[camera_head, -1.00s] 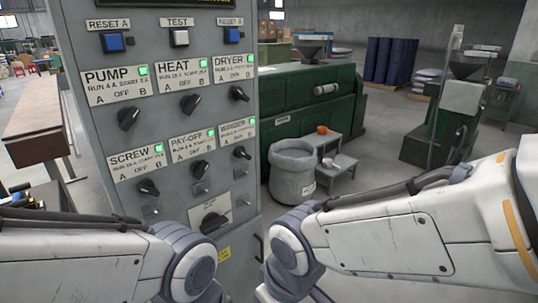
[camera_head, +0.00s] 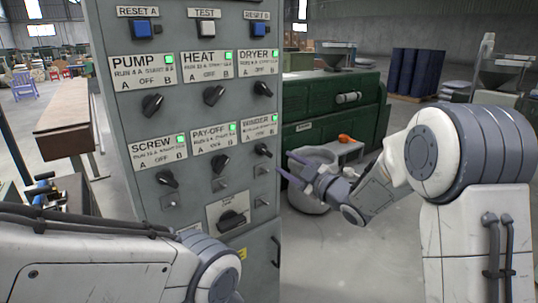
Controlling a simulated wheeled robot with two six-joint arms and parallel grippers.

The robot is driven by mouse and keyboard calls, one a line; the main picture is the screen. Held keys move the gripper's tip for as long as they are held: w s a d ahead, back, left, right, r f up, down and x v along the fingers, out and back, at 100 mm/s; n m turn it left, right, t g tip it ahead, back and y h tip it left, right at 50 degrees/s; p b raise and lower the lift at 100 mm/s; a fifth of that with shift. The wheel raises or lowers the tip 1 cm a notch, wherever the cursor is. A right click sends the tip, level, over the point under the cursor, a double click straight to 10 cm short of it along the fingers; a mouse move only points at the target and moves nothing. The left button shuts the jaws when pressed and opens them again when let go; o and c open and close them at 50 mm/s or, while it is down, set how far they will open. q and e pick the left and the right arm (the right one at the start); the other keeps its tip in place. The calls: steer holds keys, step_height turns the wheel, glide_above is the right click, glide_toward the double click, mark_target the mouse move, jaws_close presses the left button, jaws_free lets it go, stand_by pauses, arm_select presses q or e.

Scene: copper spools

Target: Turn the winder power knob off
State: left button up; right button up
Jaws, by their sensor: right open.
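The winder knob (camera_head: 263,150) is a small black rotary knob at the right of the lower knob row on the grey control panel (camera_head: 183,75). Its label plate (camera_head: 259,129) carries a lit green lamp. The knob looks tilted away from upright; its exact setting is too small to read. My right gripper (camera_head: 286,166) is open and empty, just right of the panel's right edge. Its fingers point left toward the winder knob, with a small gap that I cannot judge in depth. My left arm crosses the lower left; its gripper is out of view.
The pay-off knob (camera_head: 220,163) and dryer knob (camera_head: 263,89) sit close to the winder knob. A large black main switch (camera_head: 232,219) is below. A grey bin (camera_head: 312,203) stands behind my right gripper, by green machinery (camera_head: 335,110).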

mark_target(267, 152)
steer(key=p+x, duration=0.2)
steer(key=x, duration=0.7)
steer(key=shift+s, duration=0.1)
jaws_close()
